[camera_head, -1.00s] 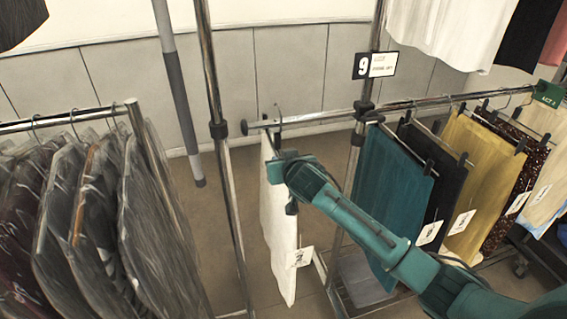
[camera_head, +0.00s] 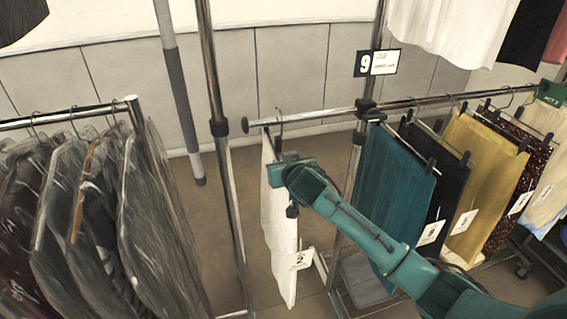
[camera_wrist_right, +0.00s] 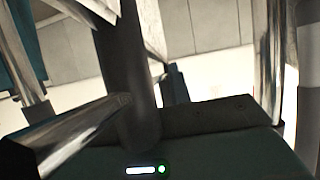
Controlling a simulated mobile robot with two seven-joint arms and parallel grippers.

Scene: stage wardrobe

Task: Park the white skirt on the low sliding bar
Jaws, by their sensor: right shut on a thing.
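The white skirt (camera_head: 281,225) hangs upright in the head view, near the free left end of the low sliding bar (camera_head: 318,117). A dark hanger hook rises from its top and meets the bar. My right gripper (camera_head: 276,167) is at the skirt's top, just under the bar, shut on its hanger; the fingertips are partly hidden by the gripper body. In the right wrist view a shiny bar (camera_wrist_right: 82,133) and a dark upright piece pass close to the camera. My left gripper is not in view.
A teal skirt (camera_head: 389,205), a black one and a mustard one (camera_head: 485,170) hang to the right on the same bar. Bagged garments (camera_head: 150,225) crowd a rack at left. A chrome upright (camera_head: 214,100) stands left of the bar's end.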

